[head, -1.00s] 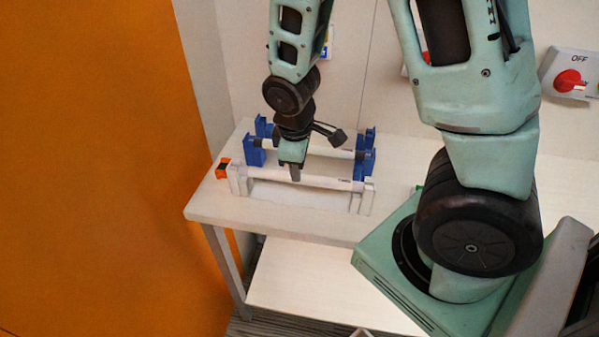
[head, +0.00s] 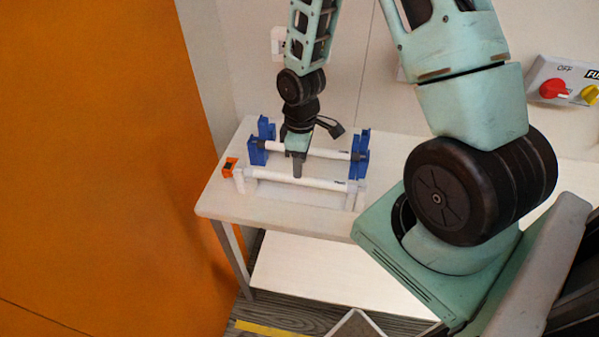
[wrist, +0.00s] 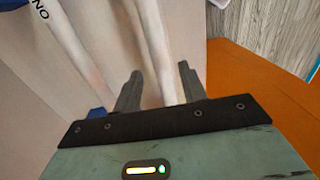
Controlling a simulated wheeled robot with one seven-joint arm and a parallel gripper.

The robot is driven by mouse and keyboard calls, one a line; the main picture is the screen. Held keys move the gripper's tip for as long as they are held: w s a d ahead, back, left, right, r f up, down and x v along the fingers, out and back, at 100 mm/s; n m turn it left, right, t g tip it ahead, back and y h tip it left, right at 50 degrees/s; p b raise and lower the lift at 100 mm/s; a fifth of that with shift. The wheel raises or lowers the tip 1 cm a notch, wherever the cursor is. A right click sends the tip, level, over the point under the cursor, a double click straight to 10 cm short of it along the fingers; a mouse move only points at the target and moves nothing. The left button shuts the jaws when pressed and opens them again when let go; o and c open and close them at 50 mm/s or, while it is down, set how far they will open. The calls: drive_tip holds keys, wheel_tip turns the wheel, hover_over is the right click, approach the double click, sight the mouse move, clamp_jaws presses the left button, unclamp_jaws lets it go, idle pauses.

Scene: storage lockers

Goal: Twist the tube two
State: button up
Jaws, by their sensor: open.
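A white tube (head: 310,181) lies level across white holders at the front of the table. A second white tube (head: 325,153) lies behind it in blue holders (head: 360,155). Each has a small dark label near its right end. My gripper (head: 297,170) points down over the tubes, left of their middle, and hides part of the rear one. In the wrist view its two fingers (wrist: 158,88) are apart, with a pale tube (wrist: 148,45) seen between them. Another labelled tube (wrist: 62,38) shows at the upper left. I cannot tell whether the fingers touch a tube.
An orange block (head: 229,168) sits at the table's left end, near a large orange panel (head: 100,170). A switch box (head: 562,82) with red and yellow knobs is on the back wall. A lower shelf (head: 320,275) runs under the table.

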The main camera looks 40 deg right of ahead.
sight(300, 181)
drive_tip(key=shift+g+y, duration=0.5)
drive_tip(key=shift+y, duration=0.2)
drive_tip(key=x, duration=0.2)
drive_tip(key=b+x, duration=0.1)
drive_tip(key=x, duration=0.1)
drive_tip(key=b+x, duration=0.1)
drive_tip(key=x, duration=0.1)
drive_tip(key=shift+w+d+f, duration=0.3)
drive_tip(key=shift+f, duration=0.1)
drive_tip(key=c, duration=0.9)
drive_tip(key=shift+o, duration=0.2)
drive_tip(key=shift+f+h+b, duration=0.1)
drive_tip(key=shift+h+b, duration=0.2)
drive_tip(key=shift+b, duration=0.55)
drive_tip(key=shift+t+h+b, duration=0.7)
drive_tip(key=shift+t+b, duration=0.1)
drive_tip(key=shift+b, duration=0.8)
